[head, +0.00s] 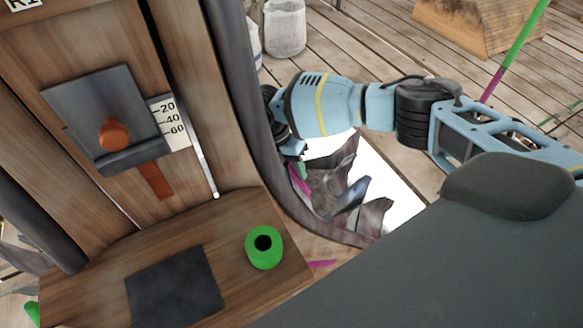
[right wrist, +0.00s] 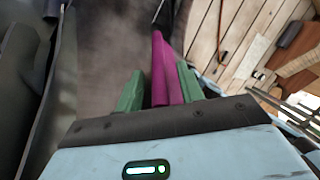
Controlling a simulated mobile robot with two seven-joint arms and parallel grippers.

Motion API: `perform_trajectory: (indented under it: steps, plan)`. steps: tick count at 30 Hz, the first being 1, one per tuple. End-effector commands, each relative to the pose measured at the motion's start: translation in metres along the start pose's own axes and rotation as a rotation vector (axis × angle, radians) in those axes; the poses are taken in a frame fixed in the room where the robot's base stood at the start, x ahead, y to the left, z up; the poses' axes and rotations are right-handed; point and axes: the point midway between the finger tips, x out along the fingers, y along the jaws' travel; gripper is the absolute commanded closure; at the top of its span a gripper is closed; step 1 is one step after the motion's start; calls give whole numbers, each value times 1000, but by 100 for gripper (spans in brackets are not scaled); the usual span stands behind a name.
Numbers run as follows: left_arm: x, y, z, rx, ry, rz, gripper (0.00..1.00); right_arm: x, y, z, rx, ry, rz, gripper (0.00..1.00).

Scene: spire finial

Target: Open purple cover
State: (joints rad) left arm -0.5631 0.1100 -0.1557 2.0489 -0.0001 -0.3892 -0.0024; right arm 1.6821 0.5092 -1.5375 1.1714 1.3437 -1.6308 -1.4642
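My right gripper (head: 298,166) reaches in from the right, at the outer edge of the dark curved frame beside the wooden cabinet. Its green fingertips are partly hidden by the wrist in the head view. A purple piece (head: 300,181) shows just below them. In the right wrist view a long purple bar (right wrist: 166,70) lies between the two green fingers of the gripper (right wrist: 160,88). It is close to the right finger, with what looks like a narrow gap at the left one. Contact is unclear. No whole purple cover can be made out. My left gripper is not in view.
A green ring (head: 264,247) and a dark square plate (head: 175,287) are on the wooden ledge (head: 222,222). A dark panel with an orange knob (head: 114,134) is beside a numbered scale (head: 169,122). Jagged dark shapes (head: 347,190) lie below my gripper. A green-and-purple pole (head: 513,53) stands right.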

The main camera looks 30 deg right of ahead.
Motion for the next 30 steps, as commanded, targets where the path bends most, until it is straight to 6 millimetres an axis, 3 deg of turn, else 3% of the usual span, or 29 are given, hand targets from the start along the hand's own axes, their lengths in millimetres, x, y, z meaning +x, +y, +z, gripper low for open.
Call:
perform_trajectory:
  steps: [1, 9, 20, 30]
  plan:
    - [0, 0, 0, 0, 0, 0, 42, 0, 0, 0, 0, 0, 0, 69]
    - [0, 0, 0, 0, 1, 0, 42, 0, 0, 0, 0, 0, 1, 100]
    - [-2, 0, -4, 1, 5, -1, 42, -2, -1, 0, 15, 1, 6, 100]
    - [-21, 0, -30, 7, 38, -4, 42, -8, -13, 6, 182, 1, 44, 100]
